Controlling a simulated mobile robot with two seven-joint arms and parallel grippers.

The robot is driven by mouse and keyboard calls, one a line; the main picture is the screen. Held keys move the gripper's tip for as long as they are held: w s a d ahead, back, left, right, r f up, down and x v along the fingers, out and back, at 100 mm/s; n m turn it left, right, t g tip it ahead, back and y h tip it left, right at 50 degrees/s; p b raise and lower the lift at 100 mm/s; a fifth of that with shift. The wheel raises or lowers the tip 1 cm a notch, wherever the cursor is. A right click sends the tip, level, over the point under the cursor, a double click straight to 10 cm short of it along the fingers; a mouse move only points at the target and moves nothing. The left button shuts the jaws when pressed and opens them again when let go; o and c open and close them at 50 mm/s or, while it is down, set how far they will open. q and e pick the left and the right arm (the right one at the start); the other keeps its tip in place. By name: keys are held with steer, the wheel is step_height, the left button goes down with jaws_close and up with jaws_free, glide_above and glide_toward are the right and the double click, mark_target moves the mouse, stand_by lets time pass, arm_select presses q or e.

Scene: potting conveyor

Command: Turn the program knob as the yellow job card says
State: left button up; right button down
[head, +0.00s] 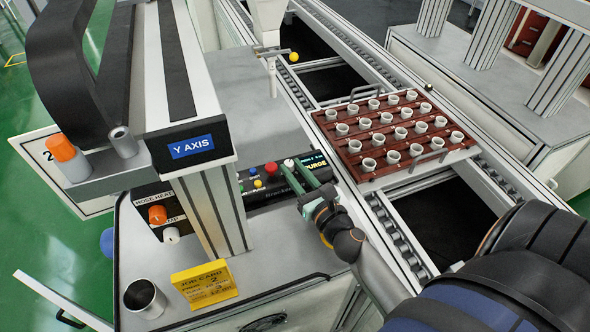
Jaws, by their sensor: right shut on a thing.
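The yellow job card (205,286) stands at the front of the bench. My left gripper is out of view.
The Y AXIS gantry post (214,210) stands close left of the panel. A metal cup (145,298) and orange and white knobs (158,214) are at left. A brown tray (395,130) of several white pots sits on the conveyor at right. Bench front is partly clear.

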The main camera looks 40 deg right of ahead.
steer(key=c, duration=0.6)
jaws_free()
steer(key=shift+c, duration=0.2)
steer(key=shift+n+y, duration=0.4)
steer(key=shift+y, duration=0.2)
